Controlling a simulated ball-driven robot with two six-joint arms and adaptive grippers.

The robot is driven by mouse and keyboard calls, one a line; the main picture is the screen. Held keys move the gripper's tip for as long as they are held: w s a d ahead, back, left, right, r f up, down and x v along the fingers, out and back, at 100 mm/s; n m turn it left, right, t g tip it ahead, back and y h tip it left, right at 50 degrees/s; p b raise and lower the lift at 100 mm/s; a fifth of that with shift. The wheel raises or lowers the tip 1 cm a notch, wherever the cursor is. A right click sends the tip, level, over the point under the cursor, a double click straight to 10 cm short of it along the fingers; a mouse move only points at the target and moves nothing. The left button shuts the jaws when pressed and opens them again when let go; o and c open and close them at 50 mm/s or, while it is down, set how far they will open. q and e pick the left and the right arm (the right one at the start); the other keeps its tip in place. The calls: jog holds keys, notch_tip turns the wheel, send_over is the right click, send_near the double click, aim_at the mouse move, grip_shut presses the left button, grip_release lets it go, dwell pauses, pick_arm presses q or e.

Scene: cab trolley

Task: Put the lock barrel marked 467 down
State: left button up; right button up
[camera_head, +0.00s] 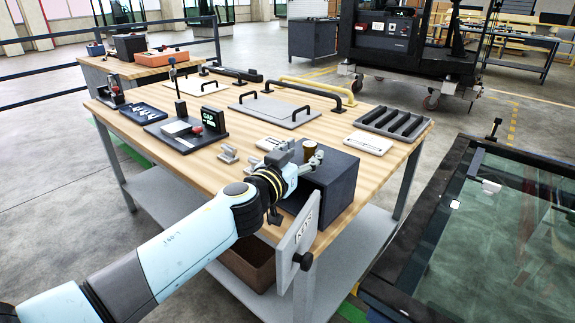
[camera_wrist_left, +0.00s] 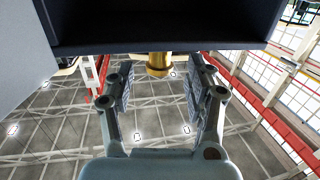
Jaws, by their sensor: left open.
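A brass-brown cylinder (camera_head: 309,149), probably the lock barrel, shows beside the dark box (camera_head: 334,182) at the table's near right; no number is readable on it. In the left wrist view, a brass cylinder (camera_wrist_left: 159,66) shows against the box's dark edge (camera_wrist_left: 160,46), in line with the gap between my fingers. My left gripper (camera_head: 303,166) is at the box; in the wrist view its fingers (camera_wrist_left: 159,88) are spread apart, with nothing clamped between them. Whether they touch the cylinder I cannot tell. My right gripper is not in view.
Small grey metal pieces (camera_head: 229,154) lie left of my gripper on the wooden table (camera_head: 215,98). A slotted dark tray (camera_head: 394,122) is at the right. A grey plate with black handles (camera_head: 276,108) lies behind.

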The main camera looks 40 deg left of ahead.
pick_arm(q)
jog(key=s+d+b, duration=0.1)
jog(key=s+b, duration=0.1)
jog(key=s, duration=0.7)
jog(key=s+a+f+g, duration=0.1)
jog(key=s+f+g, duration=0.4)
jog(key=f, duration=1)
jog(key=s+a+f+g, duration=0.1)
jog(key=s+f+g, duration=0.2)
jog(key=s+f, duration=0.8)
jog(key=s+d+f+m+g, duration=0.1)
jog(key=s+f+g, duration=0.3)
jog(key=s+f, duration=0.7)
jog(key=s+d+f+g+h, duration=0.1)
jog(key=s+f+g, duration=0.3)
jog(key=s+f, duration=0.7)
jog(key=s, duration=0.6)
jog(key=shift+s+d+m, duration=0.3)
jog(key=shift+m, duration=0.1)
jog(key=f+b, duration=0.3)
jog(key=f, duration=0.1)
jog(key=shift+s+b, duration=0.2)
jog(key=shift+b, duration=0.2)
